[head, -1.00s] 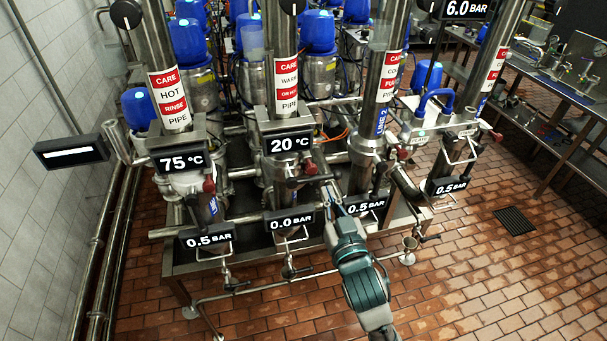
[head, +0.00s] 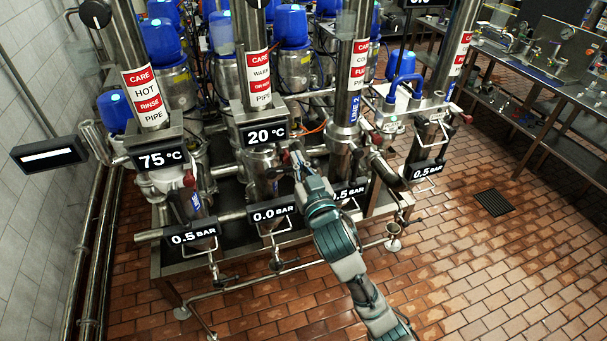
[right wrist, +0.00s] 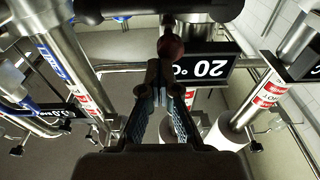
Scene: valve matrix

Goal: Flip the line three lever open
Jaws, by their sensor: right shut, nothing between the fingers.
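My right gripper (head: 297,162) is beside the pipe below the 20 °C display (head: 264,134). In the right wrist view its fingers (right wrist: 160,72) come together at the tips, with nothing held between them. A red ball knob (right wrist: 170,47) shows just past the fingertips; I cannot tell whether they touch it. In the head view this knob (head: 284,156) is partly hidden by my gripper, and its lever arm is hidden. Other red knobs sit on the left pipe (head: 189,180) and a right pipe (head: 376,139). No line three label is readable. My left gripper is not in view.
Displays hang below the pipes, including 0.0 BAR (head: 271,212) and 0.5 BAR (head: 194,234). Thin handles and pipes crowd the steel frame. A blue label on the third pipe reads LINE 2 (head: 355,109). Open tiled floor (head: 480,265) lies to the right.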

